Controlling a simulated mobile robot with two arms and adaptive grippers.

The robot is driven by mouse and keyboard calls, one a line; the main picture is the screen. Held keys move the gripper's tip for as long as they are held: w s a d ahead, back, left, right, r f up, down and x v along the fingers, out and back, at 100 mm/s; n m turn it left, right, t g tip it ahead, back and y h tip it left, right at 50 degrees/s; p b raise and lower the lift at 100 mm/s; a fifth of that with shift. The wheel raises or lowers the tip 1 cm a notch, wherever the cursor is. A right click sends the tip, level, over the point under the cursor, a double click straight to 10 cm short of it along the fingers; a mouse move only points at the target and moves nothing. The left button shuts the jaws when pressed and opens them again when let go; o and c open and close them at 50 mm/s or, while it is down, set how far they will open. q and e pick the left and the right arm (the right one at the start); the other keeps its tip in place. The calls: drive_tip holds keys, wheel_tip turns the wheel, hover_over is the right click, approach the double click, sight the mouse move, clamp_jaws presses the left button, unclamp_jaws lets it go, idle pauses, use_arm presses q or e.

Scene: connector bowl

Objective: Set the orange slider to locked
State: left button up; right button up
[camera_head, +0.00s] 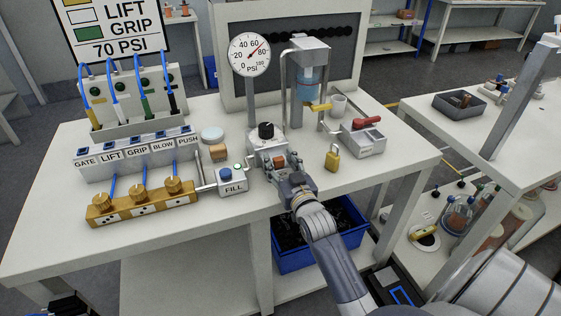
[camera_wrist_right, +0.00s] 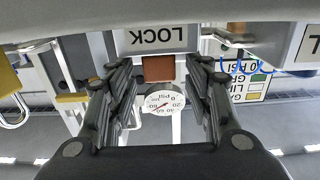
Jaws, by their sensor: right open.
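The orange slider (camera_head: 280,160) shows as a small orange patch on the light grey regulator unit (camera_head: 256,150), mostly hidden by my right gripper (camera_head: 287,172). In the right wrist view, which is upside down, the slider (camera_wrist_right: 159,68) is an orange-brown block beside a plate marked LOCK (camera_wrist_right: 158,37). My right gripper (camera_wrist_right: 157,80) is open, with its fingers on either side of the slider and visible gaps between. The slider's full travel and exact setting cannot be told. My left gripper is not in view.
A black knob (camera_head: 266,130) and a pressure gauge (camera_head: 249,54) stand above the unit. The FILL box (camera_head: 232,183) is at left; a yellow padlock (camera_head: 332,160) and a red-handled box (camera_head: 364,140) are at right. A blue bin (camera_head: 300,258) is below the table.

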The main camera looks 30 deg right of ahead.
clamp_jaws()
drive_tip(key=shift+x, duration=1.3)
drive_tip(key=shift+r, duration=0.15)
unclamp_jaws()
drive_tip(key=shift+s, duration=0.1)
drive_tip(key=v, duration=1.2)
